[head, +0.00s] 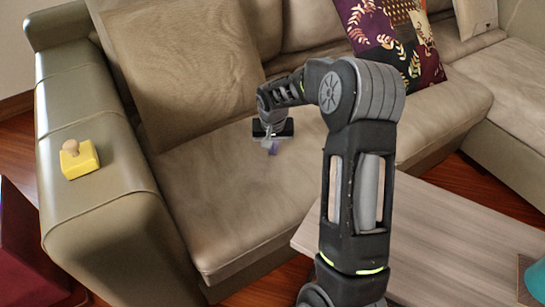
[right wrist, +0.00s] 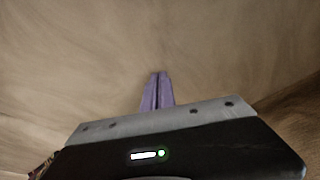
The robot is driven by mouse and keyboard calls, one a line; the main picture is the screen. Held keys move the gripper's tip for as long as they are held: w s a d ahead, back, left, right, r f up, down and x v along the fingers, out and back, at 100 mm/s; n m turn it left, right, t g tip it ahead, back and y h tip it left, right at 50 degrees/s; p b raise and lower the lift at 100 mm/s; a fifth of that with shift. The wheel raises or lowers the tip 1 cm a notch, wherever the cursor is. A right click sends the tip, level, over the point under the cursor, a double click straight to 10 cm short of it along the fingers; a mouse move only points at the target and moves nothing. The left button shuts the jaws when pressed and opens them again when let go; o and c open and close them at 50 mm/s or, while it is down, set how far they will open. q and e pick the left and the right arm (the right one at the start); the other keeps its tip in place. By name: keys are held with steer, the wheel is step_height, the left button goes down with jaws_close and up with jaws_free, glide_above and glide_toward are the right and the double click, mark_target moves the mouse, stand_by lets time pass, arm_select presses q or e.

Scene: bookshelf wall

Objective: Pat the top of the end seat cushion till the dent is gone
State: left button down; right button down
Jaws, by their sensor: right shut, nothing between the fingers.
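The end seat cushion (head: 215,190) is a beige leather-like sofa seat between the left armrest and my right arm in the head view. Its surface also fills most of the right wrist view (right wrist: 80,60). I cannot make out a clear dent in either view. My right gripper (head: 272,148) is over the back middle of this cushion, its purple fingers (right wrist: 157,92) pressed together with nothing between them. The fingertips are at or very near the cushion surface; I cannot tell whether they touch. My left gripper is not in view.
A large beige back pillow (head: 185,70) leans behind the cushion. A yellow block with a wooden knob (head: 80,160) sits on the left armrest (head: 90,110). A patterned purple pillow (head: 395,40) is further right. A wooden table (head: 450,235) stands in front at the right.

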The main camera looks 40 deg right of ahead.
steer(key=shift+f, duration=0.1)
stand_by(0.3)
